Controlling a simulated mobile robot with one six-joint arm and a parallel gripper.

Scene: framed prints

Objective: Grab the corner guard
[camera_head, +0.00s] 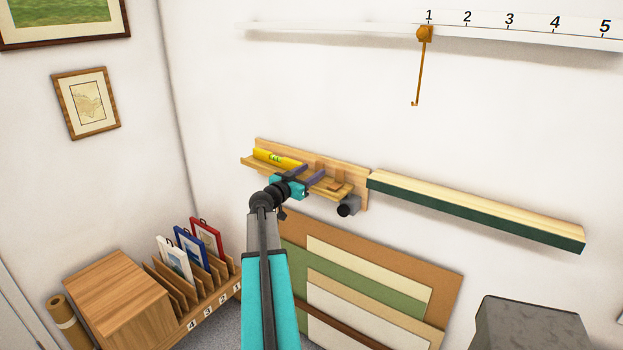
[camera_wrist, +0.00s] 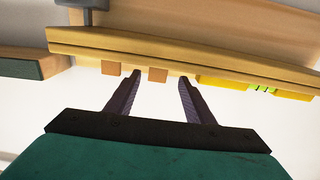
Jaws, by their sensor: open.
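No piece is plainly marked as the corner guard. Small tan wooden pieces (camera_head: 336,183) on the wall ledge (camera_head: 357,202) could be it, but I cannot tell. In the wrist view, two small tan blocks (camera_wrist: 157,75) show by the ledge's edge, one near the line between my fingers and one further left (camera_wrist: 110,68). My gripper (camera_head: 319,176) is in front of the ledge and hides part of it. In the wrist view, my gripper (camera_wrist: 159,81) has its two purple fingers apart, pointing at the ledge, with nothing between them.
A yellow level (camera_head: 277,160) lies on the ledge left of my gripper. A grey cylindrical thing (camera_head: 347,210) sticks out at its right end. A long green-fronted shelf (camera_head: 480,214) is to the right. Boards (camera_head: 375,270) lean below. A hook (camera_head: 418,70) hangs above.

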